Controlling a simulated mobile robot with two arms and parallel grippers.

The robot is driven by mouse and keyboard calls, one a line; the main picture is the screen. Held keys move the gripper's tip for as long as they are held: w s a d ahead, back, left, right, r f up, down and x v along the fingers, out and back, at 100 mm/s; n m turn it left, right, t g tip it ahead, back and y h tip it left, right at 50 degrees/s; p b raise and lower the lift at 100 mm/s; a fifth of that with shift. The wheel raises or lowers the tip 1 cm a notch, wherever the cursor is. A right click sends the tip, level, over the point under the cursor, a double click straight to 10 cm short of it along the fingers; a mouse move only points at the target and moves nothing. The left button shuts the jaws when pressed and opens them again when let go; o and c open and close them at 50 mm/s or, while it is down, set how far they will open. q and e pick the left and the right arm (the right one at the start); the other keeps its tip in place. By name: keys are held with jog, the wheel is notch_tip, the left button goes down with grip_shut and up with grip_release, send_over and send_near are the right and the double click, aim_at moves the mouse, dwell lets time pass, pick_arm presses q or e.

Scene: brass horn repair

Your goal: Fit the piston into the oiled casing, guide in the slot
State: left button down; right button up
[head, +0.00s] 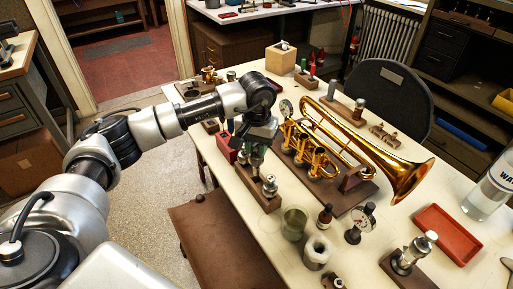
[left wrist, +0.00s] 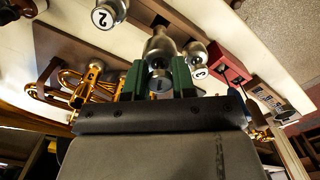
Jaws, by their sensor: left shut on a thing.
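My left gripper (head: 256,150) is over the near left part of the bench, beside the horn. In the left wrist view its green fingers (left wrist: 160,80) are shut on a silver piston (left wrist: 160,50). The piston's guide cannot be made out. The brass horn (head: 345,148) lies on a brown board, with its casings (head: 308,155) facing the gripper; it also shows in the left wrist view (left wrist: 85,85). The held piston is apart from the casings. A piston marked 2 (left wrist: 104,14) and another numbered piston (left wrist: 197,58) stand on either side of it. My right gripper is out of view.
A wooden rack (head: 258,196) stands below the gripper. A red tray (head: 447,234) and a large bottle (head: 489,192) are at right.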

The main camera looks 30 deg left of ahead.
pick_arm(q)
jog(key=shift+r+p, duration=1.05)
jog(key=shift+r, duration=1.1)
